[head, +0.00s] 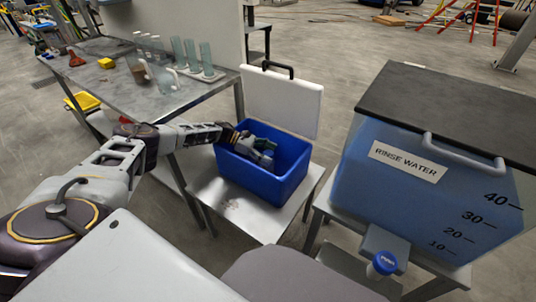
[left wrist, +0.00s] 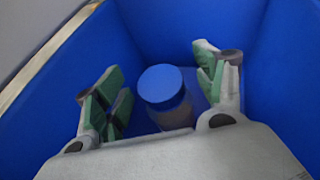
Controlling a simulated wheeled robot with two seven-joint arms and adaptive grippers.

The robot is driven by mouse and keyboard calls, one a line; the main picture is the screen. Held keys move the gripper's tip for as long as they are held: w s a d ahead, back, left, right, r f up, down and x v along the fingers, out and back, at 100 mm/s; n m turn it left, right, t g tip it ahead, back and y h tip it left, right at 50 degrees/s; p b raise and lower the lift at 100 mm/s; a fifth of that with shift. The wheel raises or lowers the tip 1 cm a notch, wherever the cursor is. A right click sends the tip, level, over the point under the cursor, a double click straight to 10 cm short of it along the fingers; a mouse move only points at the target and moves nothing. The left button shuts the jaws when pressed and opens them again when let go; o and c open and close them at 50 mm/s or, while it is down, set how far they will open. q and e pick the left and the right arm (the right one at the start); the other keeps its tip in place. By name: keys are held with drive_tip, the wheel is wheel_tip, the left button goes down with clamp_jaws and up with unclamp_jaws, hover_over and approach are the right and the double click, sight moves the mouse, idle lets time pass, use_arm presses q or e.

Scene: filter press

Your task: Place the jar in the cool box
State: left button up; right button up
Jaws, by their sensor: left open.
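The blue cool box (head: 262,182) stands open on a low metal table, its white lid (head: 284,100) raised at the back. My left gripper (head: 265,153) reaches down inside the box. In the left wrist view the jar (left wrist: 162,84), with a blue lid, stands inside the box between the spread fingers of my left gripper (left wrist: 160,90). Gaps show between the jar and the fingers on both sides. The lower part of the jar is hidden by the gripper body. In the head view I cannot clearly make out the jar. My right gripper is not in view.
A blue rinse water tank (head: 420,185) with a dark lid and a tap stands to the right of the box. A metal bench (head: 110,75) with glass cylinders and beakers is at the back left. The low table (head: 235,210) has free room in front of the box.

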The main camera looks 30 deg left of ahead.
use_arm(q)
drive_tip(key=shift+r, duration=0.15)
drive_tip(key=v, duration=0.7)
drive_tip(key=shift+a, duration=0.25)
idle(1.6)
